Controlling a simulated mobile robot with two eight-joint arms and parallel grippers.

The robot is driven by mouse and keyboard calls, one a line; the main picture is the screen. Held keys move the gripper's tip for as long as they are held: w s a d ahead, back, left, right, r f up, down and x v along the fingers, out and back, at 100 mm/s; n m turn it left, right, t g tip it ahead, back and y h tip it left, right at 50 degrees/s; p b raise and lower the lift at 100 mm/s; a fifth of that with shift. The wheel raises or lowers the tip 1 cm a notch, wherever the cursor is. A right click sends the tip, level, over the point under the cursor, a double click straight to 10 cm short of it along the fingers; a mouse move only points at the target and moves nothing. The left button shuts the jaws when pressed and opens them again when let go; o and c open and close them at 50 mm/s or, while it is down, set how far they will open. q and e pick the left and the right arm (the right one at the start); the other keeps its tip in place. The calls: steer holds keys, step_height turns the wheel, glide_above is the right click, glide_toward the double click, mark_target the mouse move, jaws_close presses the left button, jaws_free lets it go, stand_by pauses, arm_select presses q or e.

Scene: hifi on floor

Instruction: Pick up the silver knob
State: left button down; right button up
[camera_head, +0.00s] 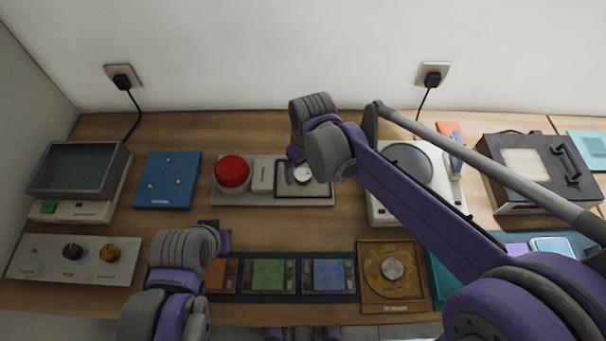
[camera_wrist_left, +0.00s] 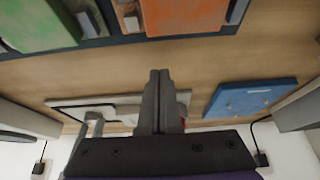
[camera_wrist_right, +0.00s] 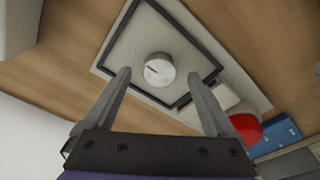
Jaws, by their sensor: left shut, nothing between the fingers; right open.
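The silver knob (camera_wrist_right: 159,69) is a round, pale metal dial with a dark pointer line. It sits on a light panel inside a dark square frame; in the head view the knob (camera_head: 303,174) is right of the red button. My right gripper (camera_wrist_right: 165,88) is open. In the right wrist view the knob shows between and beyond its two fingertips, with no contact visible. In the head view my right gripper (camera_head: 298,160) hangs just beside the knob and its arm covers part of the panel. My left gripper (camera_wrist_left: 161,75) is shut and empty above the table front, near the coloured cards.
A red button (camera_head: 232,171) shares the knob's base board. A blue board (camera_head: 168,180) lies farther left. A white turntable (camera_head: 445,190) stands to the right, partly behind my right arm. A wooden box with a round disc (camera_head: 375,296) is at the front. Bare wood lies between the rows.

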steer(key=shift+f, duration=0.65)
jaws_close()
